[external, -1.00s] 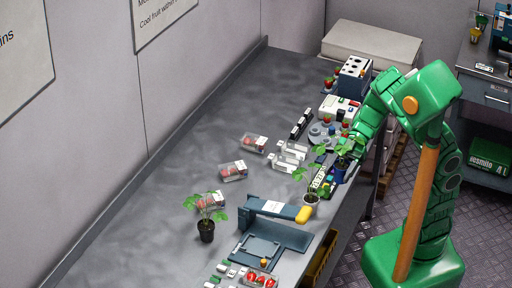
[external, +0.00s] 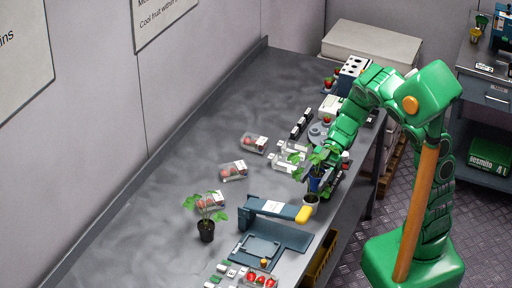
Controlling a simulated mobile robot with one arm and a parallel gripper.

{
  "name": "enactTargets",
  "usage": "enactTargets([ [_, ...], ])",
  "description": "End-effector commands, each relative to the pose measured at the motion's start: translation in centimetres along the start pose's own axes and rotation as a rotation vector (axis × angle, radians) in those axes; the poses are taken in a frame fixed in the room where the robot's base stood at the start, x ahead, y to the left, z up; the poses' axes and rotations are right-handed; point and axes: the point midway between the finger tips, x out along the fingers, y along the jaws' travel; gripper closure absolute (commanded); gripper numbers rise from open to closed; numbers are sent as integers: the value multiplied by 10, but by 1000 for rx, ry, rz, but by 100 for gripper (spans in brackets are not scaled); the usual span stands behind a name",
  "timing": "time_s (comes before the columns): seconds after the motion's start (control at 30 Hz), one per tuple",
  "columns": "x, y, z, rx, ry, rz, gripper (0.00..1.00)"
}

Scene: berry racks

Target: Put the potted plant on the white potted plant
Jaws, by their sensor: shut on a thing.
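A green-leaved plant in a blue pot (external: 315,184) is in my gripper (external: 321,185), which is shut on it. The leaves of the two plants overlap, and the white pot's plant is mostly hidden. Another plant in a black pot (external: 206,231) stands to the left on the bench.
A blue-grey device with a yellow handle end (external: 303,215) stands close beside the white pot. Clear boxes of berries (external: 233,170) lie to the left. Clear empty boxes (external: 288,160) and a grey round tray (external: 318,132) lie behind. The bench's left side is bare.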

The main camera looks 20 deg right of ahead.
Motion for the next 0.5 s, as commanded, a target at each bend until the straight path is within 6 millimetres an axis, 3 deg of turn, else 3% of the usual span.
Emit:
enactTargets([
  [0.5, 10, 15, 16, 0, 2, -1, 78],
])
